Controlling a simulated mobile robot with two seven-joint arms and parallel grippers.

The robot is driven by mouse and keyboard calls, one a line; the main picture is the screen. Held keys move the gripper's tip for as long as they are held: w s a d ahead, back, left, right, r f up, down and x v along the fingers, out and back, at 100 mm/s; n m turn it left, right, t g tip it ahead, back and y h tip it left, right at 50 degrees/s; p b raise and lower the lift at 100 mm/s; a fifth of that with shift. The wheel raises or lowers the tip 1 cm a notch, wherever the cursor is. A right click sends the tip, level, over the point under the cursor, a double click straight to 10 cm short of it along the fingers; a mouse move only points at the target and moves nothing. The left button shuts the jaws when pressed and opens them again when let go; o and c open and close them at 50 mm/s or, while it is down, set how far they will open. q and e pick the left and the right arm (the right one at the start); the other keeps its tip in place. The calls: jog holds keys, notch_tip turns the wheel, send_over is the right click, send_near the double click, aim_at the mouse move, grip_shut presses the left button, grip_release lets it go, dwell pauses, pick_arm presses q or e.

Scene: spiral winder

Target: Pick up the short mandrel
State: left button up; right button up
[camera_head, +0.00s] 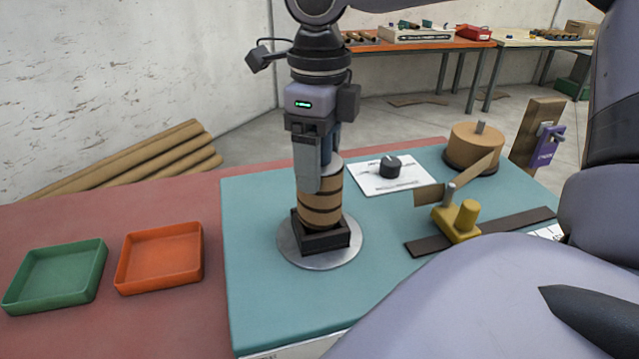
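A brown cylinder with dark spiral bands (321,212) stands upright in a black square holder (322,241) on a round metal plate. I cannot tell for sure whether it is the short mandrel or a tube wound on one. My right gripper (309,178) points straight down over it from above. One grey finger overlaps its upper front left side; the other finger is mostly hidden, so I cannot tell whether the gripper is shut or touching. A dark blue part shows behind the finger at the top. My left gripper is not in view.
A white card with a black knob (389,166), a tape roll (475,146) and a yellow fixture (456,219) stand to the right on the teal mat (265,315). Green (57,275) and orange (158,258) trays lie left. My arm hides the lower right.

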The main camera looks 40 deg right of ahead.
grip_shut()
jog(key=shift+r, duration=0.1)
notch_tip(320, 180, up, 25)
jog(key=p, duration=0.4)
dwell(1.0)
